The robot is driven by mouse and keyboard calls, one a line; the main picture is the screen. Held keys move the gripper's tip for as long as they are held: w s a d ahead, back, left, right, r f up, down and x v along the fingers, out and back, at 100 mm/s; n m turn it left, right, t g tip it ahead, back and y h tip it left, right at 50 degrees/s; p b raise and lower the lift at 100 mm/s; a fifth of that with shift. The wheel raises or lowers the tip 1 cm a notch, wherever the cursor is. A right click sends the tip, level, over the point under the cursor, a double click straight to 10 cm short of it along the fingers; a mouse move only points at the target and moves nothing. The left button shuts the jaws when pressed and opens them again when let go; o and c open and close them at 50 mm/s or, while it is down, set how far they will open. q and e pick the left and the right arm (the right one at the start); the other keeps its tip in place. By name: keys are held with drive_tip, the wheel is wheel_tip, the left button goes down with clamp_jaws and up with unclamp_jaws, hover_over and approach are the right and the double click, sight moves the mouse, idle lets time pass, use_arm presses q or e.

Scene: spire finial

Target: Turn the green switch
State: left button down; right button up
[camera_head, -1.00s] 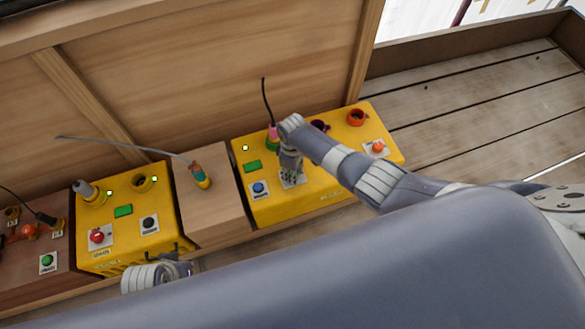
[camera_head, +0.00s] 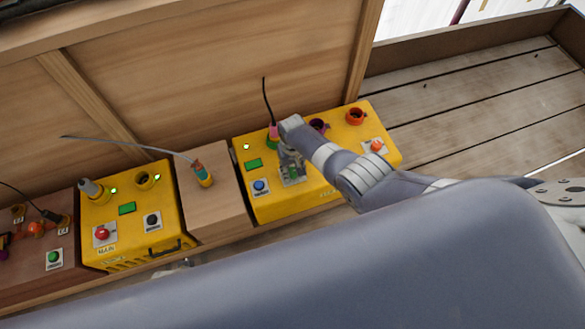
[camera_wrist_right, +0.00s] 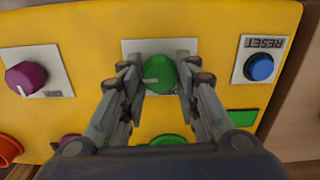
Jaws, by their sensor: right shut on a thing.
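In the right wrist view the green switch (camera_wrist_right: 160,73) is a round knob on a white plate on the yellow box (camera_wrist_right: 220,25). A pale mark shows at its left side. My right gripper (camera_wrist_right: 163,83) is shut on the knob, one finger on each side. In the head view my right gripper (camera_head: 291,172) reaches down onto the right yellow box (camera_head: 325,198) and hides most of the switch. Only a small grey part that seems to be my left gripper (camera_head: 185,264) shows below the boxes; its fingers cannot be made out.
Beside the switch are a blue reset button (camera_wrist_right: 260,67) and a purple knob (camera_wrist_right: 26,78). A wooden wall rises behind.

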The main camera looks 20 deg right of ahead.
sight(293, 172)
drive_tip(key=shift+m, duration=0.4)
drive_tip(key=o, duration=1.1)
drive_tip(key=shift+c, duration=0.2)
drive_tip(key=shift+r, duration=0.4)
wheel_tip(293, 172, up, 11)
drive_tip(key=shift+s, duration=0.1)
